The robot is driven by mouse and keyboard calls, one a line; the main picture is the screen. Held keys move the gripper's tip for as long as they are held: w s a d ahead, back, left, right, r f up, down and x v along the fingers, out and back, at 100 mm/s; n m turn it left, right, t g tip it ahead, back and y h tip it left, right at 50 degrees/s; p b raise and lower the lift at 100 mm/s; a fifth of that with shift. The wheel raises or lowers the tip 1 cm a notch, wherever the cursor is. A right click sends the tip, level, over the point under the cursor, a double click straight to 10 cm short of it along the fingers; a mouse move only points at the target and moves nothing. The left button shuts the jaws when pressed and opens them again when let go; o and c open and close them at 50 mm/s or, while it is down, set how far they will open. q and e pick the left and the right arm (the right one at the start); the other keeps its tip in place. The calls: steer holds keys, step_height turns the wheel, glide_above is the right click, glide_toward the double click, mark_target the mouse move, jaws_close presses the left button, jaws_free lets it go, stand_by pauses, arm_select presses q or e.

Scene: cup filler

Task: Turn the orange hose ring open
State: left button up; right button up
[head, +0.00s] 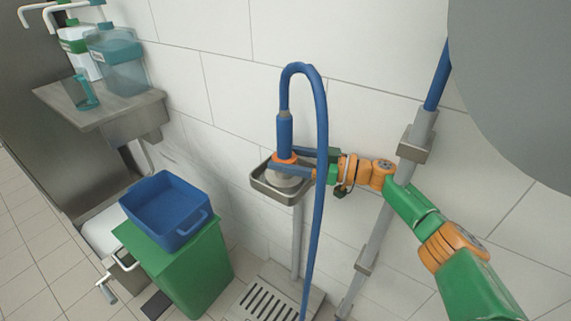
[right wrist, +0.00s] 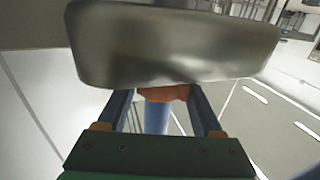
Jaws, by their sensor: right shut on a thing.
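The orange hose ring (head: 286,157) sits at the lower end of the blue hose nozzle (head: 285,135), which stands upright over a small metal tray (head: 262,187) on the wall. My right gripper (head: 288,161) reaches in from the right, its blue fingers on either side of the ring and shut on it. In the right wrist view the orange ring (right wrist: 167,94) shows between the two fingers, partly hidden by the metal tray (right wrist: 170,45). My left gripper is in neither view.
The blue hose (head: 321,130) loops up and hangs down in front of my right gripper. A sloping pipe (head: 378,232) runs behind my right arm. A blue bin (head: 165,210) on a green box (head: 195,265) stands at the lower left. A shelf (head: 100,105) with bottles is at upper left.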

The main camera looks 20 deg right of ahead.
steer(key=shift+f, duration=0.1)
stand_by(0.3)
steer(key=o, duration=1.4)
steer(key=shift+a, duration=0.1)
steer(key=shift+c, duration=0.2)
